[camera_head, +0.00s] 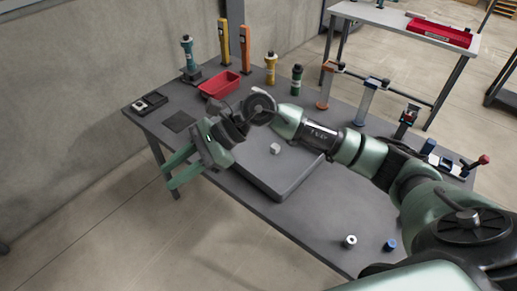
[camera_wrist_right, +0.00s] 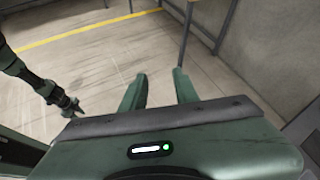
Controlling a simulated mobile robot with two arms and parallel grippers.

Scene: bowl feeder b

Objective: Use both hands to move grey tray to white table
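The grey tray (camera_head: 253,178) lies flat on the dark grey work table, with a small light grey piece (camera_head: 275,148) on it. My right arm reaches across above it and hides part of it. My right gripper (camera_head: 173,170) is past the tray's left end, over the table's front-left edge. Its two green fingers are apart with nothing between them; they also show apart over bare floor in the right wrist view (camera_wrist_right: 160,88). The white table (camera_head: 385,16) stands at the back right. A dark green jointed arm shows at the left of the right wrist view; its end is too small to read.
A red bin (camera_head: 219,85), several coloured bottle-like tools and upright stands line the work table's back. A white ring (camera_head: 350,241) and a blue cap (camera_head: 390,245) lie near its front right. A red tray (camera_head: 438,31) sits on the white table; its left part is clear.

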